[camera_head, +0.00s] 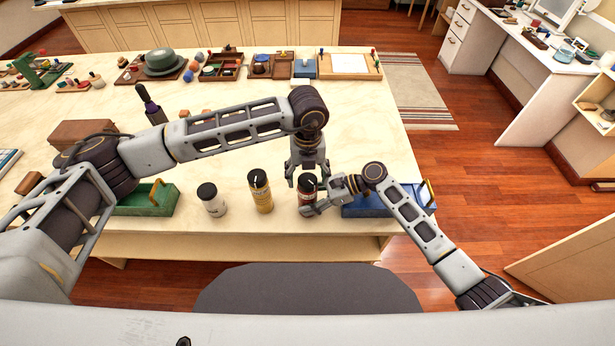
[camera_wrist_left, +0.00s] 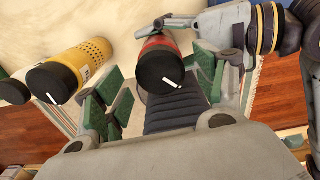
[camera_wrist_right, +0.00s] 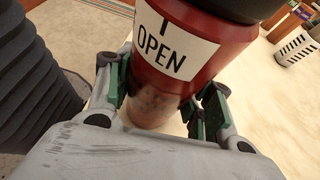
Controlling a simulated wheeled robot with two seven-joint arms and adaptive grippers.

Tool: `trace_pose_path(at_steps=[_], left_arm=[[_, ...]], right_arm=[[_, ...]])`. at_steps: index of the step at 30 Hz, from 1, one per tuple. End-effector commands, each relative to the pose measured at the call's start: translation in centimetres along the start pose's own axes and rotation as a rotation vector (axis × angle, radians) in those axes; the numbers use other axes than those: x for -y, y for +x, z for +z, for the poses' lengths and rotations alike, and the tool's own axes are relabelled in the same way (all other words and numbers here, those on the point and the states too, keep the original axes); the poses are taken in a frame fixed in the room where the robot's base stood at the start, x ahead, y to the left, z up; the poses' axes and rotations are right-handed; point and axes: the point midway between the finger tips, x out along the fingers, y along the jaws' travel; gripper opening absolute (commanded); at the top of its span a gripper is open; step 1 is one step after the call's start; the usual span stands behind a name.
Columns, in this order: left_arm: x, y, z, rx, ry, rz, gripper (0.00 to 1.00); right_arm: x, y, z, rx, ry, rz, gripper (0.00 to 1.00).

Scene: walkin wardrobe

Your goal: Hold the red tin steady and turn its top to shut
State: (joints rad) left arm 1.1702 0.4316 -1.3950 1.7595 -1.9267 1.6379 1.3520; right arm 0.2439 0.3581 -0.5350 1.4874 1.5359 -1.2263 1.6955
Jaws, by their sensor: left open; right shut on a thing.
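The red tin (camera_head: 307,196) stands upright near the table's front edge. Its black top (camera_head: 307,181) has a white line mark, which also shows in the left wrist view (camera_wrist_left: 159,73). In the right wrist view the tin (camera_wrist_right: 190,60) has a white label reading "OPEN". My right gripper (camera_head: 322,203) is shut around the tin's body, low down; its fingers (camera_wrist_right: 160,100) are on both sides. My left gripper (camera_head: 306,172) points down just above the black top, open, with its fingers (camera_wrist_left: 160,105) apart and nothing between them that I can see held.
A yellow tin (camera_head: 262,195) and a white tin (camera_head: 214,204) stand to the left. A green tray (camera_head: 160,203) is further left and a blue tray (camera_head: 365,208) is right, behind my right gripper. Board sets line the table's far side; the middle is partly clear.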

Motion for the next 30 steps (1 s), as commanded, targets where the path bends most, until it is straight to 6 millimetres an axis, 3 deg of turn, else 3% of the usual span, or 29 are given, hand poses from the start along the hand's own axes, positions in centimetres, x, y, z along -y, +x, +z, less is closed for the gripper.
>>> trace_pose_path(at_steps=[6,15,26,30], left_arm=[[0.02,1.10,-0.03,0.000,0.001,0.000,0.71],[0.02,1.16,-0.02,0.000,0.001,0.000,0.71],[0.02,1.14,-0.02,0.000,0.001,0.000,0.25],[0.02,1.13,-0.02,0.000,0.003,0.000,0.25]], right_arm=[[-0.02,0.01,-0.03,0.000,0.000,0.000,0.27],[-0.02,0.02,-0.04,0.000,0.000,0.000,0.27],[-0.02,0.01,-0.04,-0.001,0.000,0.000,0.27],[-0.02,0.01,-0.04,-0.001,0.000,0.000,0.27]])
